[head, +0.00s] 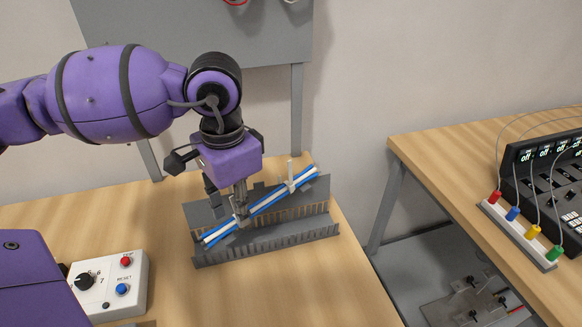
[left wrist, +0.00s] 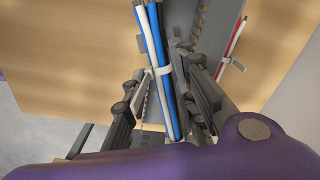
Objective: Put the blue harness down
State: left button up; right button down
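The blue harness (head: 270,202), a bundle of blue and white wires with pale ties, lies slantwise above the grey slotted duct (head: 270,244) on the wooden table. Its far end reaches past the duct's back wall at the upper right. Whether it touches the duct walls is hard to tell. My left gripper (head: 242,214) points down at the harness, with its fingers closed about it near the middle. In the left wrist view the harness (left wrist: 156,40) runs between the two fingers (left wrist: 165,90). My right gripper is in neither view.
A white control box (head: 112,285) with a knob and red and blue buttons stands at the table's front left. A grey board (head: 190,30) rises behind. A second table (head: 430,150) at right carries a black console (head: 545,170) and coloured plugs. Bare wood lies before the duct.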

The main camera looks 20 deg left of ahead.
pick_arm(q)
jog(key=shift+o, duration=0.7)
jog(key=shift+r, duration=0.3)
notch_tip(320, 180, up, 12)
jog(key=shift+d, duration=0.1)
